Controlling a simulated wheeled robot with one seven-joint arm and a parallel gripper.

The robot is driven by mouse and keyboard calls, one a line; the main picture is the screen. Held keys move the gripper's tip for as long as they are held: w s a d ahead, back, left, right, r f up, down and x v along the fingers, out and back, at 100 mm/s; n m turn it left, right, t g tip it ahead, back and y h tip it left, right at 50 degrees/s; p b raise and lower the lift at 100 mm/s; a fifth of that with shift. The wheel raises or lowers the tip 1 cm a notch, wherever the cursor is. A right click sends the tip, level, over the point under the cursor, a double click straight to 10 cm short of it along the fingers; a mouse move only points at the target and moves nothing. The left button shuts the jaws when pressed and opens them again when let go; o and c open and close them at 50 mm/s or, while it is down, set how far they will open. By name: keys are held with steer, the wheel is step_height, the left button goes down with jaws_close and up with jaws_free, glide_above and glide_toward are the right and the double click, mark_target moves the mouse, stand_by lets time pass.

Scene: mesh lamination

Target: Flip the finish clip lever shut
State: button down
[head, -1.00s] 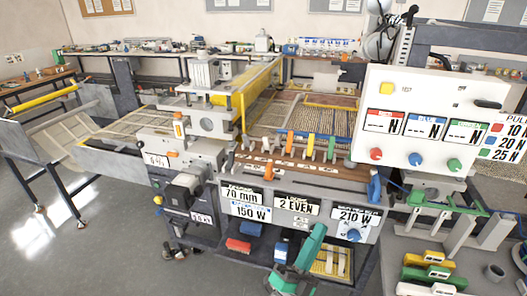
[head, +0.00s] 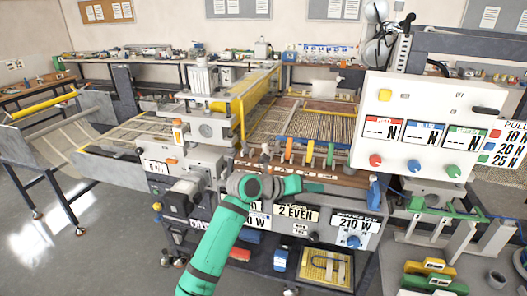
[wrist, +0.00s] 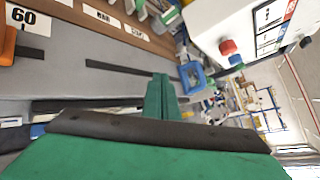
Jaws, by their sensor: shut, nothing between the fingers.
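No label naming the finish clip is readable. A blue clip-like part (head: 374,192) stands at the right end of the brown rail (head: 300,173) on the machine's front; I take it as the likely finish clip, but cannot tell its lever's position. It also shows in the wrist view (wrist: 191,76), just right of the fingertips. My green gripper (head: 318,188) reaches right along the machine's front, left of the blue part and apart from it. In the wrist view my gripper's fingers (wrist: 161,95) are together and empty.
A white panel (head: 425,125) with several coloured knobs stands above and right of the blue part. Several coloured levers (head: 309,153) stand behind the rail. Label plates and knobs line the front below my arm. Yellow and green blocks (head: 432,272) lie on the right-hand table.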

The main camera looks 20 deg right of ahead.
mark_target(266, 151)
steer(key=w+a+r+t+y, duration=0.1)
steer(key=w+a, duration=0.1)
steer(key=w, duration=0.1)
steer(key=w+a+t+y, duration=0.1)
steer(key=w+a+y, duration=0.1)
steer(key=w, duration=0.1)
steer(key=w+a+r+y, duration=0.1)
steer(key=w+a, duration=0.2)
steer(key=shift+a+r+t+y, duration=0.1)
steer(key=shift+r+t+y, duration=0.2)
steer(key=shift+t+y, duration=0.1)
steer(key=w+a+r+t+y, duration=0.2)
steer(key=w+a+r+y, duration=0.1)
steer(key=w+a, duration=0.3)
steer(key=shift+a+r+y, duration=0.3)
steer(key=shift+a+r, duration=0.55)
steer(key=x, duration=0.9)
steer(key=shift+w+d, duration=0.1)
steer(key=shift+w+d+r, duration=0.15)
steer(key=shift+w+d, duration=0.25)
steer(key=shift+w, duration=0.2)
steer(key=shift+w+d+r, duration=0.2)
steer(key=shift+w+d, duration=0.15)
steer(key=shift+w, duration=0.2)
steer(key=shift+w+d+r, duration=0.3)
steer(key=shift+w+r, duration=0.05)
steer(key=shift+w, duration=0.2)
steer(key=shift+w+a+r, duration=0.1)
steer(key=shift+w+r, duration=0.05)
steer(key=shift+w, duration=0.05)
